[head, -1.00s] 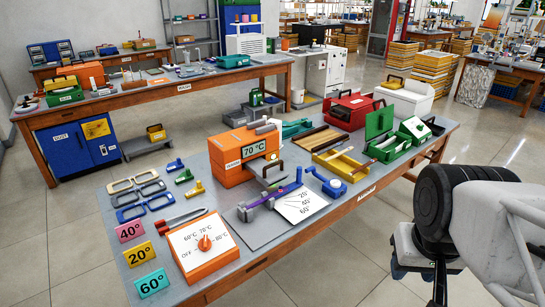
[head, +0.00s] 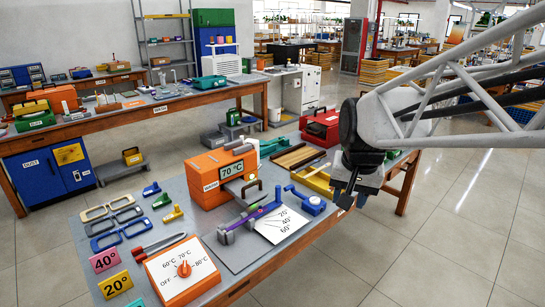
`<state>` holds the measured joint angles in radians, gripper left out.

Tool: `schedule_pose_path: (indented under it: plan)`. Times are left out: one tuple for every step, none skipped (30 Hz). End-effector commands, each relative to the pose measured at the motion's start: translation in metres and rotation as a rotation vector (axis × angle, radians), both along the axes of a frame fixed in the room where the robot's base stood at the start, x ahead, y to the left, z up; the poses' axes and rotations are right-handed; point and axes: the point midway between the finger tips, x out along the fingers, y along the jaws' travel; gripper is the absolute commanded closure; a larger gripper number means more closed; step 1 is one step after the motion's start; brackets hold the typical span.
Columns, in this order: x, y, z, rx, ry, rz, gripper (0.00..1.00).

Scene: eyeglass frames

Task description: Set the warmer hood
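The orange warmer (head: 212,187) stands on the near workbench, with a display reading 70 °C. A grey part (head: 238,188) with a dark arched handle (head: 252,188) sits at its right front; I cannot tell whether this is the hood. A white dial panel (head: 181,270) with an orange knob (head: 184,269) is marked OFF, 60, 70 and 80 °C. My gripper (head: 352,199) hangs at the bench's right front edge, right of the warmer. Its dark fingers look apart and empty, touching nothing.
Several eyeglass frames (head: 116,235) lie at the left. A purple-armed fixture (head: 250,220) stands before the warmer by a white angle chart (head: 279,225). A blue clamp (head: 306,202), a yellow-edged tray (head: 318,181) and a red case (head: 320,127) lie to the right. Floor in front is clear.

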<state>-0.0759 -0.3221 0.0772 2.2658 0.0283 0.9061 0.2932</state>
Motion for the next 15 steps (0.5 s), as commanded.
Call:
schedule_pose_path:
  plan:
    - [0.014,0.004,0.0,0.005,0.005,-0.01,0.58]
    - [0.021,0.007,0.0,0.008,0.006,-0.018,0.58]
    - [0.031,0.01,0.0,0.013,0.008,-0.029,0.58]
    - [0.038,0.012,0.0,0.017,0.009,-0.037,0.58]
    - [0.045,0.015,0.0,0.02,0.011,-0.045,0.58]
    - [0.055,0.019,0.0,0.025,0.012,-0.055,0.58]
    - [0.062,0.022,-0.001,0.029,0.013,-0.063,0.58]
    - [0.07,0.024,-0.001,0.032,0.015,-0.071,0.58]
    - [0.079,0.028,-0.001,0.037,0.017,-0.08,0.58]
    - [0.086,0.031,-0.002,0.04,0.019,-0.09,0.58]
    - [0.094,0.034,-0.003,0.043,0.019,-0.098,0.58]
    - [0.103,0.037,-0.004,0.048,0.022,-0.108,0.58]
    - [0.111,0.04,-0.005,0.051,0.023,-0.116,0.58]
    - [0.118,0.044,-0.006,0.054,0.024,-0.124,0.58]
    - [0.127,0.048,-0.008,0.057,0.028,-0.134,0.58]
